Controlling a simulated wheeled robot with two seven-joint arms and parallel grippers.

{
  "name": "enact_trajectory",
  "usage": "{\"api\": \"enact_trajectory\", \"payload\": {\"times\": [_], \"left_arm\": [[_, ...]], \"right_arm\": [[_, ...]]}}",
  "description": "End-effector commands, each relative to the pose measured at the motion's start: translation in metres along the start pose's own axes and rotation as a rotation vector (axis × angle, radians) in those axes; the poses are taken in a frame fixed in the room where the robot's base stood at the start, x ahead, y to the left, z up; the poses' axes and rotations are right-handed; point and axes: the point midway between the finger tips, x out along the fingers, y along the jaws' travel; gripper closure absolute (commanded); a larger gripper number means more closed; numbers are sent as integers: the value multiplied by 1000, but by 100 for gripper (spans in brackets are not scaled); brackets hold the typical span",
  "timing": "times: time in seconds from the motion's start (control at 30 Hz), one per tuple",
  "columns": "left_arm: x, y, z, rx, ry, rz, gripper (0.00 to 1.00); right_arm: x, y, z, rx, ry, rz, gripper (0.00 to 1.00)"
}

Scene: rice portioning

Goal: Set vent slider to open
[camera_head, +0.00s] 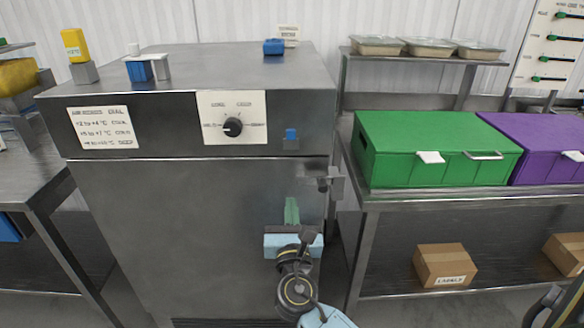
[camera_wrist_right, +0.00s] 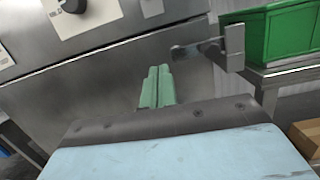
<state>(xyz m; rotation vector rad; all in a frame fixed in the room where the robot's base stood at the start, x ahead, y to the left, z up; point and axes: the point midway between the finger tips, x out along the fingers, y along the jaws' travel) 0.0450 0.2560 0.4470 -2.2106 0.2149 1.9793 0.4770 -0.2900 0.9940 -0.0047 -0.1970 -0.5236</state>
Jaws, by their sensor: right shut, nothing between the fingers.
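No readable label marks the vent slider. A blue tab (camera_head: 291,135) sits on a small plate on the front panel of the steel cabinet (camera_head: 130,200), right of the dial (camera_head: 233,127). A blue block (camera_head: 274,47) lies on the cabinet top, before a small sign; I cannot tell which is the slider. My right gripper (camera_head: 291,210) is in front of the cabinet door, below the blue tab and apart from it. Its green fingers (camera_wrist_right: 157,86) are together and empty, pointing up and forward in the wrist view. My left gripper is not in view.
A metal door latch (camera_head: 325,181) sticks out at the cabinet's right edge, close to my right gripper; it also shows in the wrist view (camera_wrist_right: 212,47). A green bin (camera_head: 430,150) and a purple bin (camera_head: 540,145) stand on the right bench. A panel (camera_head: 550,45) has several green levers.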

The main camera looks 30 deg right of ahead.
Motion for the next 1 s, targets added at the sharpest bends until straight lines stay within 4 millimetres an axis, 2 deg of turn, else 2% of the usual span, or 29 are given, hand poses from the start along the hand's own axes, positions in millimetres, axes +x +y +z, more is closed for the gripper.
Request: {"api": "enact_trajectory", "payload": {"times": [0.03,0.1,0.27,0.63,0.8,1.0], "left_arm": [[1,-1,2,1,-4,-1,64],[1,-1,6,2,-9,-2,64],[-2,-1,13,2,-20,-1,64],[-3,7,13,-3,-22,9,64],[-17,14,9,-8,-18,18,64],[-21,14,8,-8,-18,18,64]], "right_arm": [[2,-1,12,-26,-33,-10,100],[5,-2,21,-48,-57,-19,100],[25,-3,25,-56,-63,-21,100],[102,-4,28,-53,-59,-21,100],[107,-3,55,-49,-58,-19,100],[109,-2,66,-51,-57,-19,100]]}}
